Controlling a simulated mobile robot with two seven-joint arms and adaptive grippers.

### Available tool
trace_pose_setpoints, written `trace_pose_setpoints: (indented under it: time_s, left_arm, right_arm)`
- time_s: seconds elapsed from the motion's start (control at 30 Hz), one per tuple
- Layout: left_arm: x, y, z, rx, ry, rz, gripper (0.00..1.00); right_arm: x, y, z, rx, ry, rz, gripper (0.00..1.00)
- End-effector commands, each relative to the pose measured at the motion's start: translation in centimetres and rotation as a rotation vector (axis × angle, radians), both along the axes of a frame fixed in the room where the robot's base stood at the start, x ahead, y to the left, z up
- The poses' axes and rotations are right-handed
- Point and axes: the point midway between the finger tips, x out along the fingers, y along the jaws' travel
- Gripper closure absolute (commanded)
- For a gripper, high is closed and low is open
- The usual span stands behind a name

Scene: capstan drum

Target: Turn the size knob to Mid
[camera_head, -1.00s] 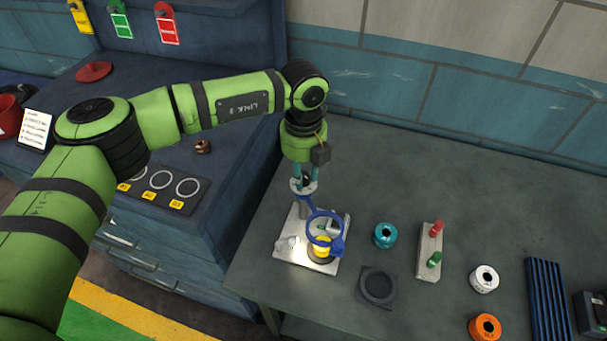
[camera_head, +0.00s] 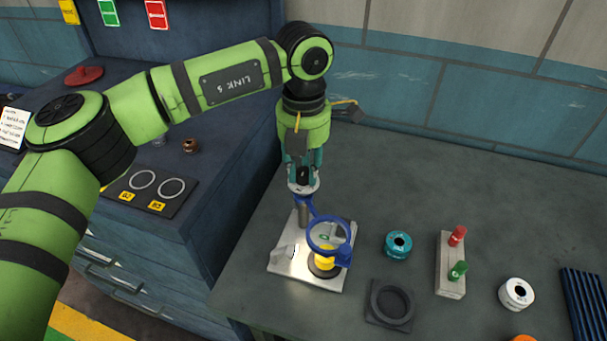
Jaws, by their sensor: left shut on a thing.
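My left gripper (camera_head: 303,178) points straight down and is shut on a small dark knob, most likely the size knob, at the top of a grey post (camera_head: 303,214). The fingers hide most of the knob, and no size marking or Mid label can be read. A pale disc (camera_head: 304,188) sits just under the fingertips. The post stands on a bright metal plate (camera_head: 308,278). A blue ring (camera_head: 310,236) on an arm from the post hangs over a yellow piece (camera_head: 325,257) with a dark round base. My right gripper is not in view.
Right of the plate are a teal spool (camera_head: 398,245), a black square holder (camera_head: 390,304), a block (camera_head: 450,275) with red and green pegs, a white spool (camera_head: 516,293) and a blue ribbed rack (camera_head: 584,303). The table behind them is clear.

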Motion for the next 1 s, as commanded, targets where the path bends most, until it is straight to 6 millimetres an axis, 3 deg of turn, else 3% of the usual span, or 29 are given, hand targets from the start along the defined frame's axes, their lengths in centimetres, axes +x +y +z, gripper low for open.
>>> trace_pose_setpoints:
  time_s: [0.3,0.8,0.83,0.87,0.9,1.0]
  left_arm:
    - [-0.06,0.00,-0.16,0.001,0.003,-0.108,1.00]
    - [-0.08,0.02,-0.10,0.002,0.004,-0.125,1.00]
    - [-0.08,0.02,-0.10,0.002,0.004,-0.125,0.68]
    - [-0.08,0.02,-0.10,0.002,0.004,-0.125,0.56]
    - [-0.08,0.02,-0.09,0.002,0.004,-0.125,0.48]
    - [-0.06,0.01,-0.07,0.001,0.003,-0.125,0.48]
  right_arm:
    - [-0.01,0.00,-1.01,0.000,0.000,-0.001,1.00]
    - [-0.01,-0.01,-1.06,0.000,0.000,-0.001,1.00]
    - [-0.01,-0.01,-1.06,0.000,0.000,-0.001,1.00]
    - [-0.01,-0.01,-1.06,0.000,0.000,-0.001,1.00]
    - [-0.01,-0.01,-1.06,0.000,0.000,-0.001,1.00]
    - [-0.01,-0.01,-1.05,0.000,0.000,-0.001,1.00]
